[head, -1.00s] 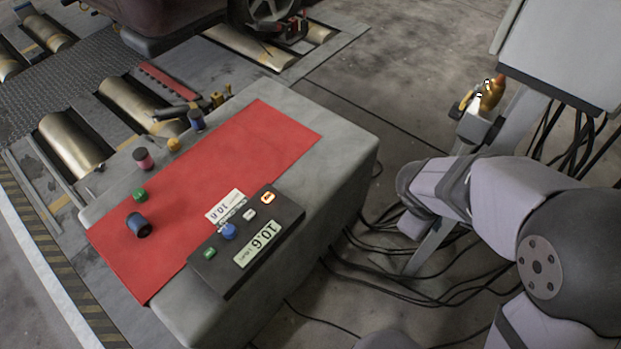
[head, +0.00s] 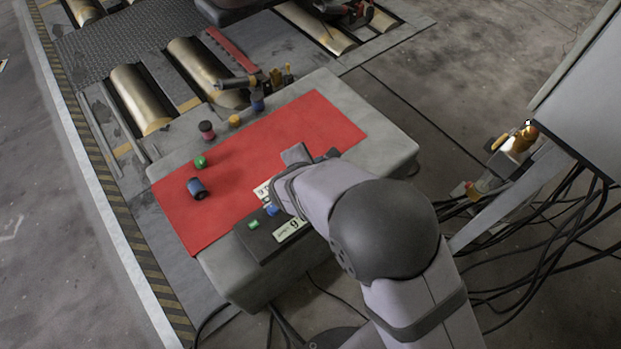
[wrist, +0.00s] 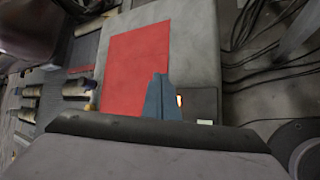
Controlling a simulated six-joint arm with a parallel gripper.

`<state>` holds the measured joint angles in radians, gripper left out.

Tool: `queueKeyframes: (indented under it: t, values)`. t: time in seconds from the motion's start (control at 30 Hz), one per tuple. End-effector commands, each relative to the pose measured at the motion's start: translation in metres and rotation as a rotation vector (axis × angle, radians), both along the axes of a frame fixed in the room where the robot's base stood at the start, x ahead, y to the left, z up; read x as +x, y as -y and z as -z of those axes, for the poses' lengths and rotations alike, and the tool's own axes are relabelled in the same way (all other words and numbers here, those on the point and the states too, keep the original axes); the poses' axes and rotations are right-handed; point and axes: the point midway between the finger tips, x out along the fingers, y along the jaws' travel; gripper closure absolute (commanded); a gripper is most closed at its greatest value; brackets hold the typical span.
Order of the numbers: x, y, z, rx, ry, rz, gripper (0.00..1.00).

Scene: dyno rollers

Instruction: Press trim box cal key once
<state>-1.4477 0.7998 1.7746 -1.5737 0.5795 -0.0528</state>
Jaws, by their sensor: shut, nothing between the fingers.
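The black trim box (head: 255,243) sits at the near edge of the grey bench. In the head view its green key (head: 254,224), blue knob (head: 271,209) and part of its display (head: 289,231) show; my arm hides the rest. In the wrist view the box (wrist: 203,101) shows an orange-lit key (wrist: 179,101) beside my fingers and a pale patch (wrist: 204,122). I cannot read which key is cal. My gripper (wrist: 159,76) is shut and empty, over the border of red mat and box. Whether it touches anything is unclear.
The red mat (head: 230,172) covers much of the bench (head: 390,138). A blue-grey cylinder (head: 197,188), green piece (head: 201,162), red-dark spool (head: 207,130) and yellow piece (head: 235,120) stand around it. Cables (head: 540,240) hang at the right.

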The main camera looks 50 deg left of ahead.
Motion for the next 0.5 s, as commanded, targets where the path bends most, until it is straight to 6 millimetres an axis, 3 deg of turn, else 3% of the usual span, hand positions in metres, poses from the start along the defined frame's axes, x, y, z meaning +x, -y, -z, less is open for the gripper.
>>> queueKeyframes:
  t: [0.2, 0.5]
  values:
    - [-0.018, -0.014, -0.002, -0.006, 0.017, -0.069, 1.00]
    - [-0.020, -0.015, -0.002, -0.006, 0.018, -0.073, 1.00]
